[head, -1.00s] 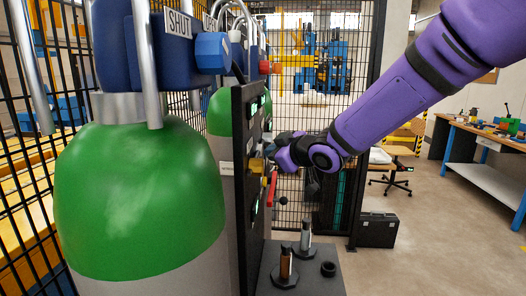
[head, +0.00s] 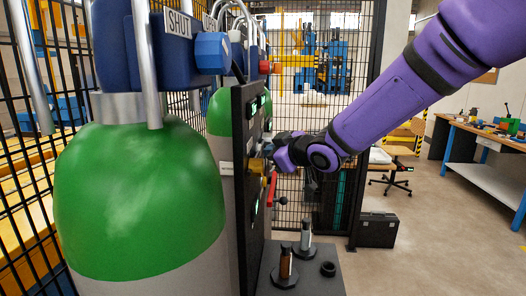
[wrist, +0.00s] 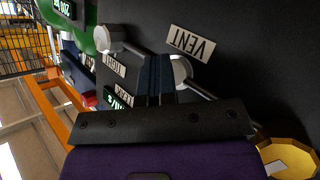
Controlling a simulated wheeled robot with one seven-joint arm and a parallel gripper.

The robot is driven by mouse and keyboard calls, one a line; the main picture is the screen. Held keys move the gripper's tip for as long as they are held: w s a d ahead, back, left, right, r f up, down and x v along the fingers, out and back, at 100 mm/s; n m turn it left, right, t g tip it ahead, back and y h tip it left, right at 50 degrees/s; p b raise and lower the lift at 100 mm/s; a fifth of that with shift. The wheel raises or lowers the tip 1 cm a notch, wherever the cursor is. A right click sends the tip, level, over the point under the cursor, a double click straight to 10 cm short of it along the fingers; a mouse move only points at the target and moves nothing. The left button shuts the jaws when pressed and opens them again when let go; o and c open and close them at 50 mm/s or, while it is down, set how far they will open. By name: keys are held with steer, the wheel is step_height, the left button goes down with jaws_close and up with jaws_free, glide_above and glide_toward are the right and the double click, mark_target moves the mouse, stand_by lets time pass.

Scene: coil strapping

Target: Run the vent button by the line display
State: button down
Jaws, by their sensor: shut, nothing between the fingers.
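A dark upright panel (head: 243,190) stands left of centre in the head view, seen nearly edge-on. In the wrist view its face carries a VENT label (wrist: 190,42), upside down, with a pale round button-like part (wrist: 180,72) just below it. A lit green line display (wrist: 119,99) with partly hidden text is below and left of the fingers. My gripper (wrist: 155,62) is shut and empty, its fingertips at the panel beside the pale part. Contact cannot be told. In the head view my gripper (head: 270,147) is at the panel's right face, its tips partly hidden.
A second pale knob (wrist: 110,38) and a brass round part (wrist: 288,158) flank the fingers. A red lever (head: 271,190) hangs below my gripper. Green-shouldered cylinders (head: 145,200) stand left. A grey stand (head: 310,280) holds small posts.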

steer(key=shift+d, duration=0.9)
steer(key=shift+s+d, duration=0.15)
steer(key=shift+d, duration=2.35)
